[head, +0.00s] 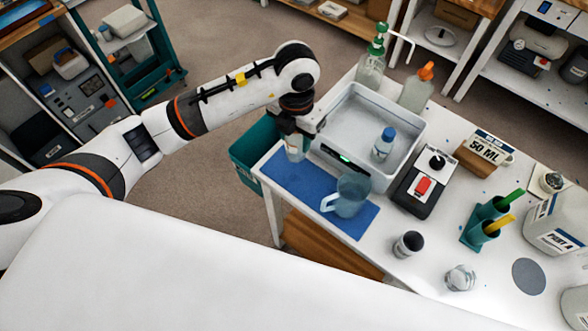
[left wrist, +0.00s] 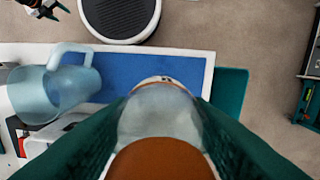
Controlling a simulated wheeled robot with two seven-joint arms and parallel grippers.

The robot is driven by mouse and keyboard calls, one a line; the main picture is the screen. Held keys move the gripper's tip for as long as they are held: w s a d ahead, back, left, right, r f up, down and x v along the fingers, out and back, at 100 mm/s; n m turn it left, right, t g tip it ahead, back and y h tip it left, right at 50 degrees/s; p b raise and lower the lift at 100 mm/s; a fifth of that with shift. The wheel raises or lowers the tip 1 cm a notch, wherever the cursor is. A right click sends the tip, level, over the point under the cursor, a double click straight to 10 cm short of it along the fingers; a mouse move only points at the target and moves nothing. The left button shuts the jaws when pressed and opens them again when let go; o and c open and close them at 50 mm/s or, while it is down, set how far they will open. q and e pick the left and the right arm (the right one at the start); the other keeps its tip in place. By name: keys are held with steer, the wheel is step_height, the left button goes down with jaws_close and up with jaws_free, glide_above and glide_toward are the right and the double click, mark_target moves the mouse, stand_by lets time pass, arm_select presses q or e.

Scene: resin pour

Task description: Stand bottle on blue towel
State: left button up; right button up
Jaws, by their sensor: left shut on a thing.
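My left gripper (head: 296,133) is shut on a translucent bottle (head: 296,150) over the far left end of the blue towel (head: 316,190). The bottle looks roughly upright; whether its base touches the towel I cannot tell. In the left wrist view, the bottle (left wrist: 160,112) sits between the green fingers, with its orange-brown top nearest the camera. The blue towel (left wrist: 150,72) lies beyond it. What looks like my right gripper (left wrist: 48,10) shows small at the top left of the left wrist view; its jaw state is unclear.
A clear blue pitcher (head: 351,196) stands on the towel's near right part. A white tub (head: 350,110) holding a blue-capped bottle (head: 383,144) is just behind the towel. A teal bin (head: 250,152) stands beyond the table's left edge.

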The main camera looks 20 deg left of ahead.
arm_select(q)
steer(key=shift+w+n, duration=0.1)
steer(key=shift+n, duration=0.3)
steer(key=shift+f, duration=0.35)
step_height(320, 180, down, 8)
steer(key=shift+f+p, duration=0.2)
steer(key=shift+p, duration=1)
steer(key=shift+f, duration=0.5)
steer(key=shift+f, duration=0.1)
steer(key=o, duration=1.2)
steer(key=shift+o, duration=0.2)
